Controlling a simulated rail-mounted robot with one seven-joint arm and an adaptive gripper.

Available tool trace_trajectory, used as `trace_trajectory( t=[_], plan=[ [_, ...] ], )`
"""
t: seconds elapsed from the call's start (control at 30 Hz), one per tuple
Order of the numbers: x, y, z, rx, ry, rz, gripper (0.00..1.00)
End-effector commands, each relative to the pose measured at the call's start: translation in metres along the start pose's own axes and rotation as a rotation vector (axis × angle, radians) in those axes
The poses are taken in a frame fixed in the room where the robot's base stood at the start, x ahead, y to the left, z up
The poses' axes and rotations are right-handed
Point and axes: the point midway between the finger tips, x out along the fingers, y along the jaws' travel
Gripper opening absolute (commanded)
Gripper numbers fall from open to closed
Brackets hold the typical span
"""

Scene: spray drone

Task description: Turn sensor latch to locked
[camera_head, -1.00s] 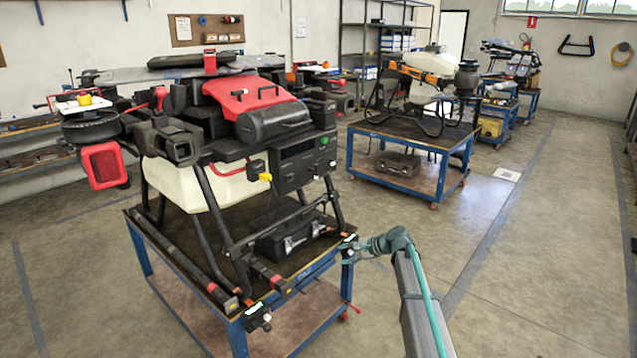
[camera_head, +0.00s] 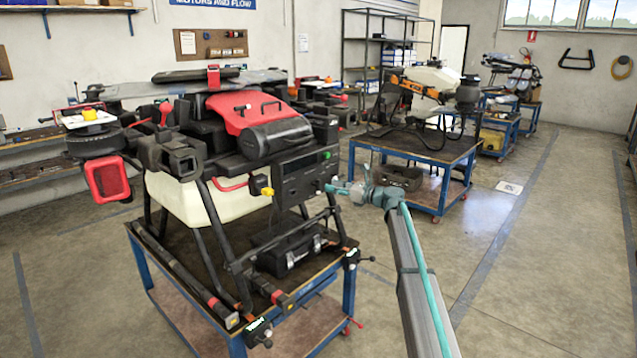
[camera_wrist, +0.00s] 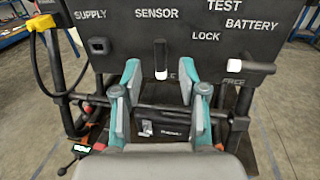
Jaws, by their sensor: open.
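The drone's dark control panel (camera_wrist: 110,60) fills the top of the wrist view, with white labels SUPPLY, SENSOR, TEST, BATTERY and LOCK. The sensor latch (camera_wrist: 160,58) is a short dark lever with a white lower end, hanging straight down below SENSOR. LOCK is printed to its right; a partly hidden label lies behind its lower end. My gripper (camera_wrist: 160,82) is open and empty, its teal fingertips on either side of the latch's lower end in the picture. I cannot tell whether they reach around it. In the head view my gripper (camera_head: 333,188) is at the panel's (camera_head: 300,178) right side.
A white-ended knob (camera_wrist: 258,67) is at the panel's right, by a FREE label. A yellow connector with cable (camera_wrist: 42,23) is at the left. Landing-gear bars (camera_wrist: 150,115) run below the panel. The drone stands on a blue cart (camera_head: 345,290); open floor lies right.

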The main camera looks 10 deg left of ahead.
Motion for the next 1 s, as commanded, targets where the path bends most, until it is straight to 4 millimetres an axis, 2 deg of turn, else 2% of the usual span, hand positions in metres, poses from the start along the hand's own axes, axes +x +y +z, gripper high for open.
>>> trace_trajectory(
  t=[0.03,0.2,0.4,0.83,1.0],
  plan=[
    [0.011,-0.001,0.002,0.000,0.000,0.002,0.42],
    [0.040,-0.001,0.002,0.000,0.000,0.001,0.42],
    [0.062,-0.001,0.000,-0.001,0.001,0.000,0.42],
    [0.070,0.000,-0.001,-0.002,0.001,0.000,0.42],
    [0.070,0.000,-0.001,-0.002,0.001,0.000,0.14]
  ],
)
